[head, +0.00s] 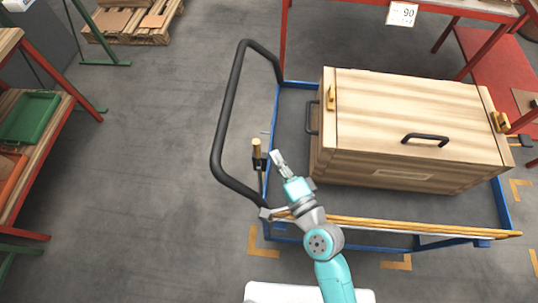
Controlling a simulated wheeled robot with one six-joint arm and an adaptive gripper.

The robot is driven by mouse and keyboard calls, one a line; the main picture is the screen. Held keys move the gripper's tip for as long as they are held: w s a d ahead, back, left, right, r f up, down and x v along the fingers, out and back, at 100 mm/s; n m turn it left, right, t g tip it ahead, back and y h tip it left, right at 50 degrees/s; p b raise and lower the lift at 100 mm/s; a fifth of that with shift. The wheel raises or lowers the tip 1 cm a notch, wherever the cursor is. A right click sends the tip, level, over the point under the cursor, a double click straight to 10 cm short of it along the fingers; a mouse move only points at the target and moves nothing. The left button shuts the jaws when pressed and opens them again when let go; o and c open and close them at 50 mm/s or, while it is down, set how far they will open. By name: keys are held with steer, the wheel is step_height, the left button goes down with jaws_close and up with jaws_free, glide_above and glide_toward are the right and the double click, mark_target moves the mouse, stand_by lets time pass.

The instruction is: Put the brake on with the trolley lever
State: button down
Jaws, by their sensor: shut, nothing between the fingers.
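The trolley (275,118) has a blue frame, a grey deck and a black push handle (227,120) at its left end. The trolley lever (257,148), with a tan knob and a dark collar, stands roughly upright at that left end, inside the loop of the handle as seen from above. My gripper (276,154) is shut and empty, just to the right of the lever's knob. A small gap shows between them in the picture. The lower part of the lever is thin and its foot is hard to make out.
A large wooden crate (420,110) with black handles and brass latches stands on the trolley, right of my gripper. A wooden rail (420,226) runs along the trolley's near side. Red-framed shelving (45,160) stands far left. The floor (150,140) between is clear.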

mark_target(258, 154)
steer(key=shift+w+a, duration=0.2)
steer(key=shift+a, duration=0.9)
steer(key=shift+r, duration=0.1)
